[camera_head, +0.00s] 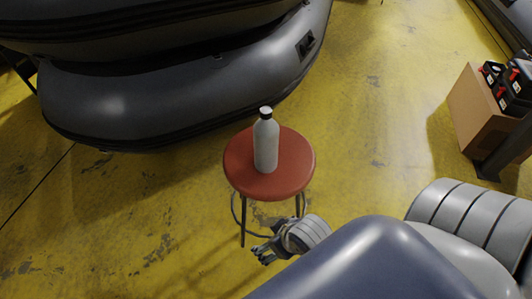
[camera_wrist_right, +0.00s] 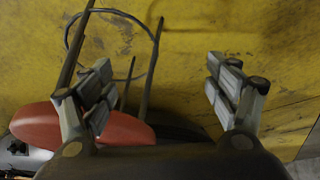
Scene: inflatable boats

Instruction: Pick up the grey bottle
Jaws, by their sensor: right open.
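The grey bottle (camera_head: 266,146) with a dark cap stands upright on the round red seat of a stool (camera_head: 237,160) in the head view. My right gripper (camera_head: 264,253) is below and in front of the seat in that view, apart from the bottle. In the right wrist view my right gripper (camera_wrist_right: 165,90) has its fingers spread with nothing between them. The red seat (camera_wrist_right: 122,128) shows behind the left finger there. I cannot make out the bottle in the wrist view. My left gripper is not in view.
Dark inflatable boats (camera_head: 180,97) lie stacked behind the stool at the upper left. A cardboard box (camera_head: 478,112) with black and red items stands at the right. The yellow floor (camera_head: 370,130) between them is open. The stool's thin legs (camera_wrist_right: 152,70) and ring lie near my right gripper.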

